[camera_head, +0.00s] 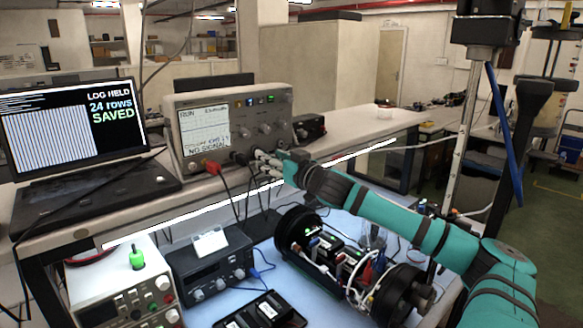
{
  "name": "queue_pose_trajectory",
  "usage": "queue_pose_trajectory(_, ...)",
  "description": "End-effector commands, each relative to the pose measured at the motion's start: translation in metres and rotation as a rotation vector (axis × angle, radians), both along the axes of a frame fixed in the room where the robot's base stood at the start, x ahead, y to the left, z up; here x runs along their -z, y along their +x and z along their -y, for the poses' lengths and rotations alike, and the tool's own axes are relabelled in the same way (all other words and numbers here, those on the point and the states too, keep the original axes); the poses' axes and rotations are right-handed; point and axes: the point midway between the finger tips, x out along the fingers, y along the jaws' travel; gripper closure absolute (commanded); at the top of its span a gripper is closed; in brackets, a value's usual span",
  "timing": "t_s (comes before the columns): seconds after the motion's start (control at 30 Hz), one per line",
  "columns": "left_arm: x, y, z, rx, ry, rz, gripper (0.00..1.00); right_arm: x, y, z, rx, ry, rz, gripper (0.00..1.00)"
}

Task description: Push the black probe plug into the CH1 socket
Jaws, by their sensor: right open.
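The oscilloscope (245,105) stands on the raised shelf; its screen (205,128) reads RUN and NO SIGNAL. A row of sockets runs along its lower front. My left gripper is not in view.
A laptop (72,130) showing LOG HELD, 24 rows SAVED stands left on the shelf. Below are an opened cylinder (350,265) with wiring, a black bench unit (210,265), a pale power supply (122,285) and a black tray (262,312). Leads hang over the shelf edge.

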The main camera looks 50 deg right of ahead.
Motion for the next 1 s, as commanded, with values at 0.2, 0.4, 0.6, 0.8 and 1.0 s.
queue_pose_trajectory(0.2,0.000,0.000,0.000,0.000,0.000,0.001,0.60,0.002,-0.018,-0.004,-0.001,-0.004,-0.005,0.52)
queue_pose_trajectory(0.4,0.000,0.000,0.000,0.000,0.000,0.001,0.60,0.002,-0.043,-0.007,-0.001,-0.001,-0.003,0.52)
queue_pose_trajectory(0.6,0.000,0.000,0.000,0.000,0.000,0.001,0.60,0.001,-0.065,-0.010,-0.001,0.002,-0.001,0.52)
queue_pose_trajectory(0.8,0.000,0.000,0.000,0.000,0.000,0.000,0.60,0.000,-0.075,-0.011,0.000,-0.003,0.000,0.52)
queue_pose_trajectory(1.0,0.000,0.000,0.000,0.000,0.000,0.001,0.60,0.000,-0.075,-0.011,0.000,-0.004,-0.001,0.52)
